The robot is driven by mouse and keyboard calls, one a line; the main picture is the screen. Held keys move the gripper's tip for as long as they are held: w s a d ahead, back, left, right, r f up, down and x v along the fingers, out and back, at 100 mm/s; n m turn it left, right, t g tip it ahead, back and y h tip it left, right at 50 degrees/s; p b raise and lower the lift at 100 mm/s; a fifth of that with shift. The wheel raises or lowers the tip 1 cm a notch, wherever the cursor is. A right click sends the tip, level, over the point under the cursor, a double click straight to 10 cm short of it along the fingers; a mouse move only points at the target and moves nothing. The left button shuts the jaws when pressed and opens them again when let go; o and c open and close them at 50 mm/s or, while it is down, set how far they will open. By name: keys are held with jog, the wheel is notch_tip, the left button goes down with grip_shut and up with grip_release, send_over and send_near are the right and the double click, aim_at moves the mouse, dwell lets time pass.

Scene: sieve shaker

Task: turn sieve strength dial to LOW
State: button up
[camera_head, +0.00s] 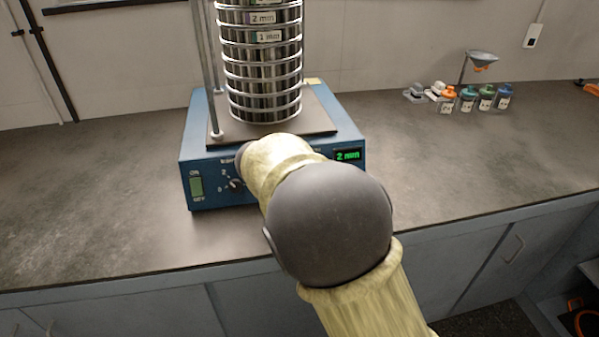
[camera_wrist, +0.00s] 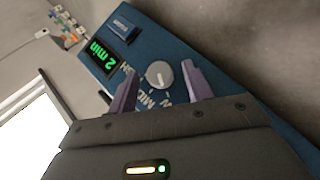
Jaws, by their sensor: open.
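The sieve strength dial (camera_wrist: 160,75) is a round, pale knob on the blue front panel of the sieve shaker (camera_head: 200,150). In the wrist view, MID is readable below it, with partly covered letters of other labels on either side. I cannot tell surely where its pointer stands. My gripper (camera_wrist: 160,69) is open, one purple-grey finger on each side of the dial, with gaps visible. I cannot tell how far the fingertips are from the panel. In the head view, my arm hides the dial and the gripper.
A green display (camera_head: 348,155) reads 2 min. A small knob (camera_head: 235,184) and a green-lit power switch (camera_head: 196,187) are at the panel's left. A sieve stack (camera_head: 262,80) stands on top. Several small jars (camera_head: 486,98) stand at the right; the counter left of the shaker is clear.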

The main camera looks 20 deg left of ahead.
jog(key=p+v, duration=0.2)
jog(key=v, duration=1.5)
jog(key=shift+s, duration=0.15)
jog(key=w+d+f+m+g, duration=0.25)
jog(key=d+f, duration=0.25)
jog(key=d, duration=0.5)
jog(key=w+d+f+m+g, duration=0.1)
jog(key=d+f+g, duration=0.3)
jog(key=d, duration=0.6)
jog(key=s+d+f+m+y, duration=0.2)
jog(key=s+d+f+m, duration=0.25)
jog(key=d, duration=0.45)
jog(key=s+d+f+m+y, duration=0.1)
jog(key=s+d+f+m, duration=0.35)
jog(key=d, duration=0.45)
jog(key=w+p+v, duration=0.2)
jog(key=p+v, duration=1)
jog(key=w+r+p+v, duration=0.1)
jog(key=w+p+v, duration=0.1)
jog(key=p+v, duration=0.9)
jog(key=shift+w+d+r+n+p, duration=0.25)
jog(key=shift+d+r+n+p, duration=0.1)
jog(key=shift+d+r+p, duration=0.2)
